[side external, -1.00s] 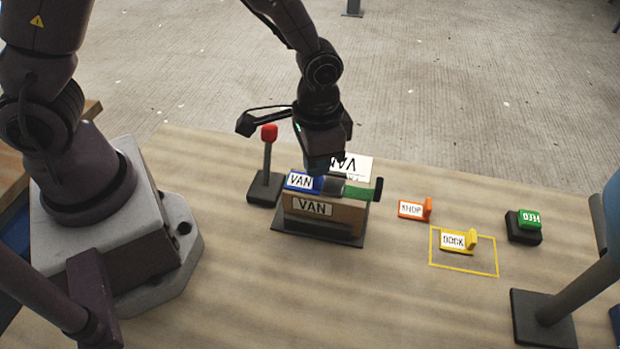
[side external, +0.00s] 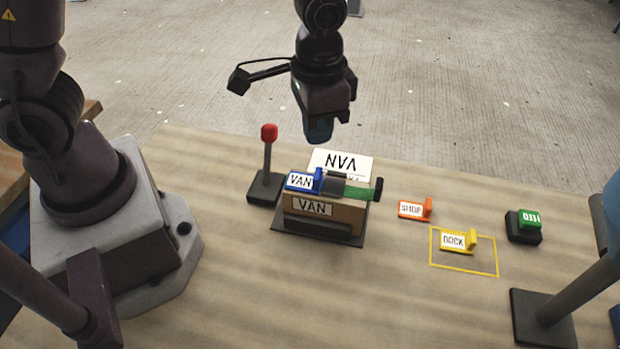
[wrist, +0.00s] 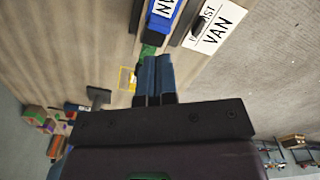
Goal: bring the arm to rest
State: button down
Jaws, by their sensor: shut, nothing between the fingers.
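My gripper (side external: 319,131) is shut and empty, raised above the back of the table in the side view. Its blue-grey fingers (wrist: 153,80) lie side by side in the wrist view. Below it stands a brown box (side external: 322,215) with a VAN label on a dark base. A blue tag marked VAN (side external: 304,181) sits on top of the box, beside a dark block and a green strip (side external: 358,193). The blue tag also shows in the wrist view (wrist: 164,12), apart from the fingers.
A red-topped lever (side external: 268,134) stands left of the box, and a white VAN card (side external: 341,163) behind it. To the right are an orange SHOP tag (side external: 414,209), a yellow DOCK tag (side external: 458,241) within a yellow outline, and a green button (side external: 529,219). The front table is clear.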

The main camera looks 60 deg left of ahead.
jog(key=shift+s, duration=0.1)
jog(key=s+a+r+n+t, duration=0.1)
jog(key=s+a+r+t, duration=0.1)
jog(key=s+a+r, duration=0.2)
jog(key=s+a+r+n+t, duration=0.2)
jog(key=s+a+r, duration=0.3)
jog(key=r, duration=0.7)
jog(key=s+t, duration=0.1)
jog(key=s, duration=0.1)
jog(key=shift+s+a+t, duration=0.2)
jog(key=shift+s+t, duration=0.1)
jog(key=shift+s, duration=0.1)
